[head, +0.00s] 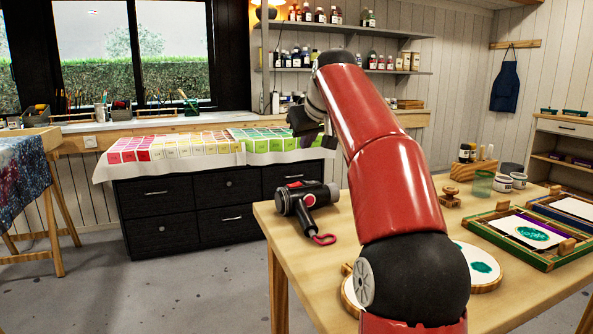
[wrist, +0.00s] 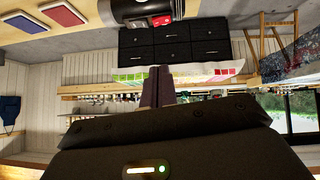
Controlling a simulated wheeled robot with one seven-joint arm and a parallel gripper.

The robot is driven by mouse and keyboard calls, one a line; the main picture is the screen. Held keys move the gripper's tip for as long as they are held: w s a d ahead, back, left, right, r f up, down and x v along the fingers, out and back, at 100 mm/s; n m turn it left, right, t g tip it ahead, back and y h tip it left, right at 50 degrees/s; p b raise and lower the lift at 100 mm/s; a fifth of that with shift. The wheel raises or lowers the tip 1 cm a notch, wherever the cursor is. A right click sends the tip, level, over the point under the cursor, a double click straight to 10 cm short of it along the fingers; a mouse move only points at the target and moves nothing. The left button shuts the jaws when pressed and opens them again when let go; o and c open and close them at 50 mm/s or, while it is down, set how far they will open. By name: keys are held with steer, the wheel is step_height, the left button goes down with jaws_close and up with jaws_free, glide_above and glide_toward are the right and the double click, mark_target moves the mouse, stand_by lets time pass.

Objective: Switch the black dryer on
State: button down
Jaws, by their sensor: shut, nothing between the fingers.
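The black dryer (head: 292,203) lies on the left end of the wooden table, with a red part on its body and a red loop at the handle end. In the upside-down wrist view the dryer (wrist: 122,12) is at the top edge, partly cut off, with a small red lit-looking part (wrist: 162,20) facing me. My gripper (head: 304,128) is raised above and behind the dryer in the head view, clear of it. Its fingers (wrist: 158,88) are together and empty in the wrist view.
The wooden table (head: 400,235) also bears green-edged frames (head: 525,237), a round board with a teal print (head: 485,266), jars (head: 503,183) and a wooden block. Black drawers (head: 165,213) under colour charts stand behind. Open floor lies left of the table.

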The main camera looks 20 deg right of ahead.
stand_by(0.3)
glide_above(300, 190)
steer(key=f, duration=0.6)
steer(key=shift+s+a+f, duration=0.15)
steer(key=shift+a+f, duration=0.15)
steer(key=f, duration=0.1)
steer(key=f+b, duration=0.1)
steer(key=shift+d+f, duration=0.2)
steer(key=shift+f, duration=0.2)
steer(key=shift+d+f+b, duration=0.1)
steer(key=shift+f+b, duration=0.3)
steer(key=shift+f, duration=0.35)
steer(key=shift+d+f, duration=0.1)
steer(key=shift+f, duration=0.15)
